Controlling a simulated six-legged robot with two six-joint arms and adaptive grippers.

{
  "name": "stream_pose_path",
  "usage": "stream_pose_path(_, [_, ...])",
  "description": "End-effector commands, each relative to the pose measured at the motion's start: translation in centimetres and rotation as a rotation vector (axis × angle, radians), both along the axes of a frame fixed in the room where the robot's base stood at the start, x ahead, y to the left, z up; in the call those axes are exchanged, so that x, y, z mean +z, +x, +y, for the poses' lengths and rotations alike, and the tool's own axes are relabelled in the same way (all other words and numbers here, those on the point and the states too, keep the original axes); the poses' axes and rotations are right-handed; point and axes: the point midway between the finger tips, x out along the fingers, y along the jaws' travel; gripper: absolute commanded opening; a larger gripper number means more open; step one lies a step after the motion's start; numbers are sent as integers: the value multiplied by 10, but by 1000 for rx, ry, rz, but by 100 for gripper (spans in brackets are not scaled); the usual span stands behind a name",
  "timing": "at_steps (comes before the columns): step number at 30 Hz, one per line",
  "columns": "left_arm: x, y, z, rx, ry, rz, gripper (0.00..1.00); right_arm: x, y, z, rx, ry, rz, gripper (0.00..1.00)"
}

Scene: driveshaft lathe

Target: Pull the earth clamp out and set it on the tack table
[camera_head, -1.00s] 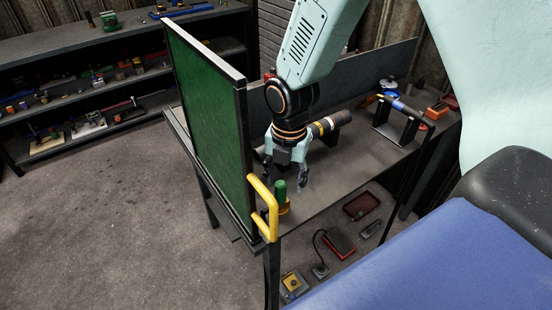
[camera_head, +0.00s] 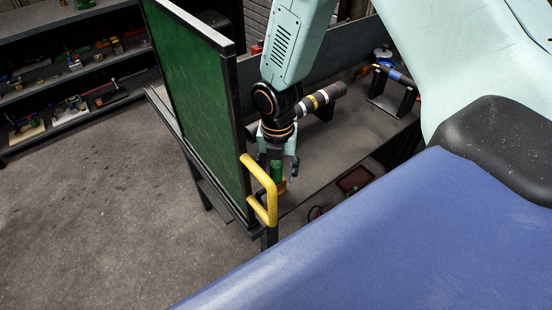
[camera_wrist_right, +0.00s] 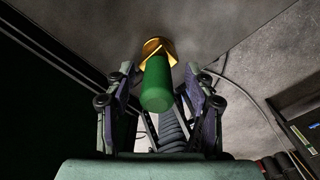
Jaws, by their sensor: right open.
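The earth clamp, as I take it, is a green cylinder (camera_head: 276,172) with a brass-coloured base, standing at the near edge of the grey table (camera_head: 345,145). In the right wrist view its green handle (camera_wrist_right: 156,85) points toward the camera, with the brass base (camera_wrist_right: 158,46) beyond. My right gripper (camera_head: 279,174) is open, its fingers on either side of the green handle. In the wrist view a gap shows between the handle and each finger. My left gripper is out of view.
A green screen (camera_head: 195,95) in a black frame stands close left of the gripper, with a yellow handle (camera_head: 262,190) in front. A dark banded shaft (camera_head: 322,98) lies behind the gripper. A cable (camera_wrist_right: 250,95) runs to the right in the wrist view.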

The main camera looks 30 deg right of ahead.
Motion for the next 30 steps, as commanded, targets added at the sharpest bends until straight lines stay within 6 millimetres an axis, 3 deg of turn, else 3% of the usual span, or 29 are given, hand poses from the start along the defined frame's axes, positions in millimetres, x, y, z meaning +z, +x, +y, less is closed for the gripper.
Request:
stream_pose_path(6, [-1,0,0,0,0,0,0,-14,1,0,-1,-1,-1,54])
stream_pose_path(14, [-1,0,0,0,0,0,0,-15,4,0,0,0,-1,54])
stream_pose_path(30, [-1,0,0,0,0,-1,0,-15,3,0,-1,-1,-1,9])
